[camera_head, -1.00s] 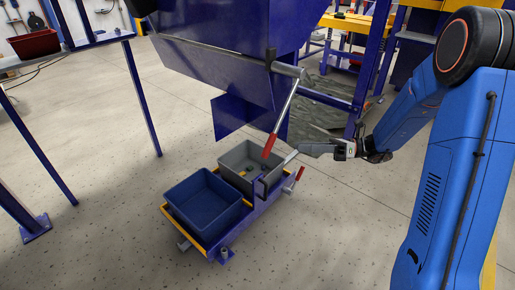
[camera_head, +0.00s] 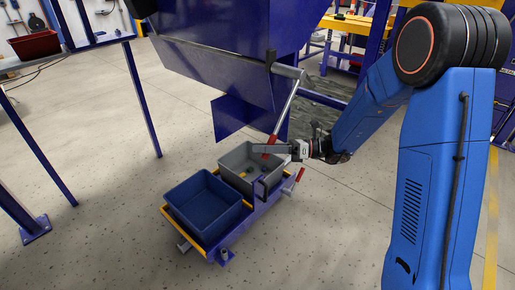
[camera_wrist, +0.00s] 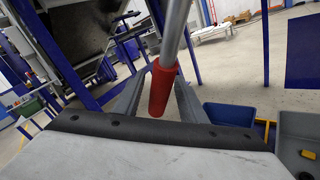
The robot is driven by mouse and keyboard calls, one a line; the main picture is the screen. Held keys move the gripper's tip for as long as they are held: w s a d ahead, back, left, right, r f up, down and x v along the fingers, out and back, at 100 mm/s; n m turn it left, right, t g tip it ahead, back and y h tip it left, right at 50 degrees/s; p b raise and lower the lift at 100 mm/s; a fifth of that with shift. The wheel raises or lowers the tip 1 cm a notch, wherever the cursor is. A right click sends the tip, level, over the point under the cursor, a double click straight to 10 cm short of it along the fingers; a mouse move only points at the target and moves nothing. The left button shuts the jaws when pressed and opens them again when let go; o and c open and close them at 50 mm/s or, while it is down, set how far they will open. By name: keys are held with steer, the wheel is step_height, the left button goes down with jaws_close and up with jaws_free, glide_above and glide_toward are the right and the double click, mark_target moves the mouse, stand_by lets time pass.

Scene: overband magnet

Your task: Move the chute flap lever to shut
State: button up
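The chute flap lever is a silver rod (camera_head: 285,108) with a red grip (camera_head: 270,142), hanging down from a pivot at the edge of the blue chute (camera_head: 225,65). A blue plate (camera_head: 232,115), perhaps the flap, hangs below the chute. My gripper (camera_head: 263,149) is at the red grip and hides part of it in the head view. In the wrist view the red grip (camera_wrist: 161,92) stands between the two fingers of my gripper (camera_wrist: 160,98). The fingers look open, one on each side; whether either touches the grip is unclear.
Below the lever, a cart (camera_head: 259,210) carries a grey bin (camera_head: 226,168) with small pieces inside and a blue bin (camera_head: 188,218). A small red-handled lever (camera_head: 295,180) sticks up at the cart's right. A table with a red bin (camera_head: 35,45) stands at left. The front floor is clear.

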steer(key=shift+a, duration=0.75)
jaws_close()
